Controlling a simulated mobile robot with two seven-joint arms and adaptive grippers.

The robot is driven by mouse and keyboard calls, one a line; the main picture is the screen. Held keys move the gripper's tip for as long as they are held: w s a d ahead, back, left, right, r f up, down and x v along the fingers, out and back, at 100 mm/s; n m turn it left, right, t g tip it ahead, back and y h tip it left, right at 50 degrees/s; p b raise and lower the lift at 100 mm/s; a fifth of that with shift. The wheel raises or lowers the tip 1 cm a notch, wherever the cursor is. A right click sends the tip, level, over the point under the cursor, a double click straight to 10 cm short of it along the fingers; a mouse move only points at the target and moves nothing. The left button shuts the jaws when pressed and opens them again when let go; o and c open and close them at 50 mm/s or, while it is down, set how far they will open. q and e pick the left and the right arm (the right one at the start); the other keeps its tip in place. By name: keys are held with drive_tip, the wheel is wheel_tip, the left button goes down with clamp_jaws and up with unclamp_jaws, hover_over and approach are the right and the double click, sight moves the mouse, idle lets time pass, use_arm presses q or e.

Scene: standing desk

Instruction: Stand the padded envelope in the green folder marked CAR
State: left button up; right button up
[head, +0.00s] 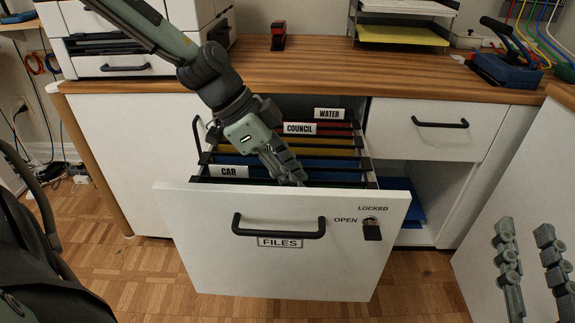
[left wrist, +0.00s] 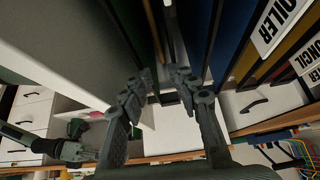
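The CAR label (head: 228,171) stands at the front left of the open file drawer (head: 280,270). My left gripper (head: 296,178) points down into the front of the drawer, right of the CAR label. In the left wrist view its fingertips (left wrist: 161,76) are a little apart. A thin tan strip (left wrist: 151,30) shows edge-on beyond them; it may be the padded envelope, but I cannot be sure. No envelope is clearly seen in the head view. My right gripper (head: 527,245) is open and empty at the lower right.
Behind stand blue, yellow and red folders with COUNCIL (head: 300,128) and WATER (head: 329,114) labels. A BOILER label (left wrist: 281,22) shows in the left wrist view. The wooden desktop (head: 330,65) holds a printer (head: 135,45), red stapler (head: 278,36), paper tray (head: 402,34) and blue hole punch (head: 508,70).

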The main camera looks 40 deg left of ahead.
use_arm(q)
drive_tip(key=v, duration=1.1)
drive_tip(key=shift+r, duration=0.4)
drive_tip(key=shift+s+a, duration=0.1)
drive_tip(key=shift+a, duration=0.05)
